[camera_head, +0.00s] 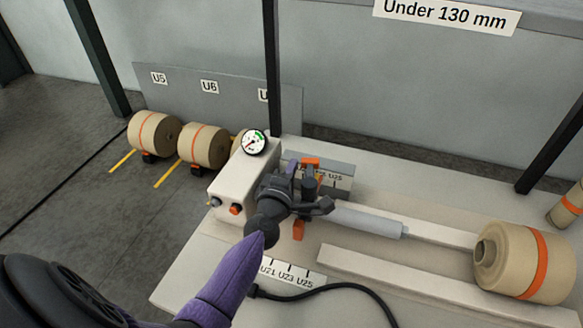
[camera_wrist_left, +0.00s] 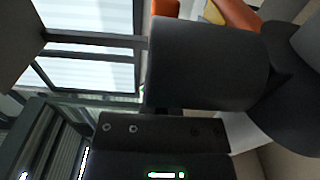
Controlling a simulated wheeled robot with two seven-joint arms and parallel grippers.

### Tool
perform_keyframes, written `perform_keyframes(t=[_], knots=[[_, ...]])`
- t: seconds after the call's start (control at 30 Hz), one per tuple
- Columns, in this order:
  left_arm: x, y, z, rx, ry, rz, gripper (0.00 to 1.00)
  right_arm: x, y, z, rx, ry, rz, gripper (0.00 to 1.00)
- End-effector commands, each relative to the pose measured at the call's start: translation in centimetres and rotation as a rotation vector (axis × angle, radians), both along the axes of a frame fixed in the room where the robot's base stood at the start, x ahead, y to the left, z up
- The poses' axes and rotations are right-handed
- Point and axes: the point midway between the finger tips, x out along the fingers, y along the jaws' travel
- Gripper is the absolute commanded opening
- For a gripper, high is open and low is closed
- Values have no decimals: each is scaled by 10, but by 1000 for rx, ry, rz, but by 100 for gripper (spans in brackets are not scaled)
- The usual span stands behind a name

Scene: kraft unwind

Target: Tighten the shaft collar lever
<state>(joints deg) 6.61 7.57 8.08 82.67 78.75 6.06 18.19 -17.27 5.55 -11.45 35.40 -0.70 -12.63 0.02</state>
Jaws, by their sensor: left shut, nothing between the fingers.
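A pale grey shaft (camera_head: 370,220) sticks out to the right from a cream housing (camera_head: 228,192). Orange parts show at the shaft's root, one above (camera_head: 311,162) and one below (camera_head: 298,230). They seem to belong to the shaft collar, and I cannot tell which is its lever. My left gripper (camera_head: 312,190) is shut and empty in front of the collar, hiding most of it. I cannot tell whether it touches the collar. In the left wrist view, orange pieces (camera_wrist_left: 237,14) show at the top, behind a dark rounded body. My right gripper is not in view.
A round gauge (camera_head: 254,142) tops the housing. A kraft roll with an orange band (camera_head: 535,262) lies at the right by pale rails (camera_head: 390,275). A black cable (camera_head: 340,287) crosses the front. Dark posts (camera_head: 271,70) rise behind.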

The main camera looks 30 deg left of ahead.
Motion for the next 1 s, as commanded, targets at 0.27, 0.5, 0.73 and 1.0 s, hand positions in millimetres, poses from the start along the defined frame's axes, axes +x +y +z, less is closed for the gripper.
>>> perform_keyframes(t=[0.27,0.5,0.73,1.0], knots=[[15,-5,-8,5,-4,-222,0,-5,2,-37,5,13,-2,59],[15,-9,0,-1,1,-299,0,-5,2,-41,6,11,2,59],[14,-9,0,-1,0,-297,0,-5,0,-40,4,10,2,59],[-32,-7,-1,2,5,-298,0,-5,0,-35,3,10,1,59]])
